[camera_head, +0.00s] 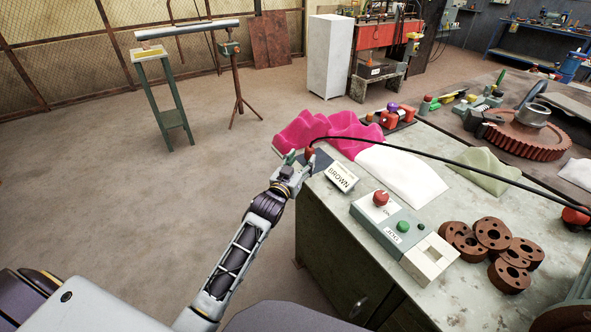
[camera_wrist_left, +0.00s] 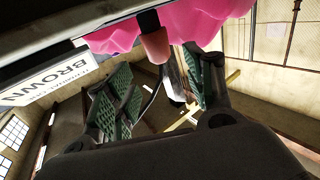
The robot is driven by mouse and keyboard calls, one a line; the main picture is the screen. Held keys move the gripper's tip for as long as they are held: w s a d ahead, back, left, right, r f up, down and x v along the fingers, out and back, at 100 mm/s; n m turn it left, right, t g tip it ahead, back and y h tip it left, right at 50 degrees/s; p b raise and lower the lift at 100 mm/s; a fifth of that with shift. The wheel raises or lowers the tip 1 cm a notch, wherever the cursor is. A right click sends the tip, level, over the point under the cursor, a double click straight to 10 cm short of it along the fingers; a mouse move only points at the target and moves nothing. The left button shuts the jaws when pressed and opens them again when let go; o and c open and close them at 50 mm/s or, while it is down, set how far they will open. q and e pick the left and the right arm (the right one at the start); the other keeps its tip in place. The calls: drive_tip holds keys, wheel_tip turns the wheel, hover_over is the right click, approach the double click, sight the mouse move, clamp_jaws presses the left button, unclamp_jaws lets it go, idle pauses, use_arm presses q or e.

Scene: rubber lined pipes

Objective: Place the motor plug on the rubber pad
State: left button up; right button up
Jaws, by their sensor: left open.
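The motor plug (camera_head: 310,154) is a small red piece with a black cable rising from it. In the left wrist view the plug (camera_wrist_left: 155,46) shows as a reddish cylinder with a black end, beyond the finger gap. My left gripper (camera_head: 291,172) is just left of the plug at the bench edge. Its green-padded fingers (camera_wrist_left: 160,88) are apart with nothing visibly clamped. My right gripper is not in view.
Pink cloth (camera_head: 330,130) lies behind. A switch box (camera_head: 390,218) and several brown discs (camera_head: 492,234) sit nearer. The black cable (camera_head: 430,158) arcs across the bench. Open floor lies left.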

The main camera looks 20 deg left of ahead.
use_arm(q)
drive_tip(key=shift+s+a, duration=0.15)
drive_tip(key=shift+s, duration=1.9)
